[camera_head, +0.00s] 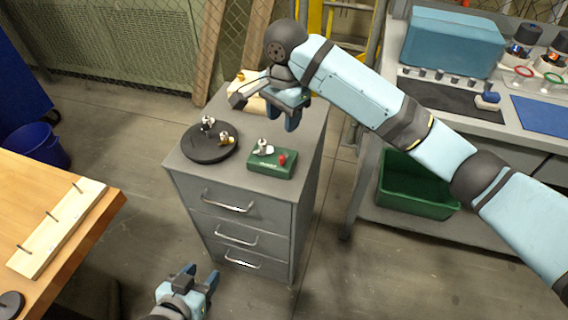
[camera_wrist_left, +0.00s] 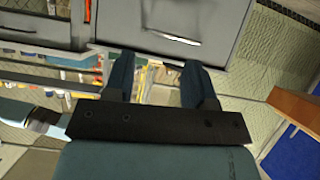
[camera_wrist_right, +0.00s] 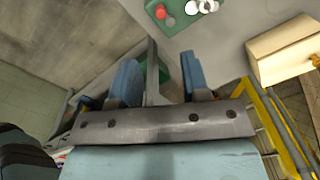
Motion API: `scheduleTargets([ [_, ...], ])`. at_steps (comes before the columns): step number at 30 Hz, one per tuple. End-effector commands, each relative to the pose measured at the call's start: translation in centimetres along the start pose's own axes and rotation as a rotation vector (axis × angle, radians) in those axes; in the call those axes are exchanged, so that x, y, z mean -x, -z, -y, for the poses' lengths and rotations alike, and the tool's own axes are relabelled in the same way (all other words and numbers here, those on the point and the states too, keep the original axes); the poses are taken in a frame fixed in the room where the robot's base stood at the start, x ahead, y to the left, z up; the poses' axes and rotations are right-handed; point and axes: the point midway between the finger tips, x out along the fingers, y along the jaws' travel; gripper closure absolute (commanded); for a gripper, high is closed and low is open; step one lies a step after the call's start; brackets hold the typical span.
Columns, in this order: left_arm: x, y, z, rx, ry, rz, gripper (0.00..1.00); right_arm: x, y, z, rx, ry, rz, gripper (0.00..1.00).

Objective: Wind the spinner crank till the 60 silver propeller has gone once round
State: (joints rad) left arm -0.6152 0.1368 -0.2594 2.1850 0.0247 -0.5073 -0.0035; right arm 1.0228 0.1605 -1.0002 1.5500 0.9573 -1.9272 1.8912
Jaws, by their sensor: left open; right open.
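A small green box (camera_head: 271,165) with a red knob (camera_head: 282,159) and a silver piece (camera_head: 264,147) on top sits on the grey drawer cabinet (camera_head: 305,140). It looks like the spinner, but its label is too small to read. A black round disc (camera_head: 205,154) to its left bears two small silver-and-brass pieces (camera_head: 225,137). I cannot tell which piece is the 60 propeller. My right gripper (camera_head: 292,112) is open and empty above the cabinet, behind the green box; the box (camera_wrist_right: 178,18) shows at the top of the right wrist view. My left gripper (camera_head: 200,275) is open and empty, low before the cabinet.
A wooden table (camera_head: 75,255) with a pegged board (camera_head: 58,230) stands at left. A workbench with a teal case (camera_head: 450,43) stands at right, a green bin (camera_head: 415,190) beneath. Open floor lies before the cabinet.

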Motion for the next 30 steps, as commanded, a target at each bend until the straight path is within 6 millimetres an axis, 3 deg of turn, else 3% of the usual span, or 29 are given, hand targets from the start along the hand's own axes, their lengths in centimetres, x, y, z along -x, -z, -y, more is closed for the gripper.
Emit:
scheduleTargets([
  [12,-0.6,-0.5,-0.2,0.01,-0.012,-0.026,0.49,-8.5,0.0,-0.1,0.001,0.0,0.0,0.57],
  [18,-0.5,0.0,-0.4,0.017,-0.02,-0.048,0.49,-11.6,0.0,0.0,0.002,0.002,0.0,0.57],
  [24,-0.6,-0.1,-0.4,0.018,-0.022,-0.05,0.49,-13.0,0.0,0.0,0.003,0.004,0.001,0.57],
  [30,-0.5,0.0,-0.4,0.018,-0.023,-0.051,0.49,-13.1,0.0,0.0,0.003,0.004,0.001,0.57],
])
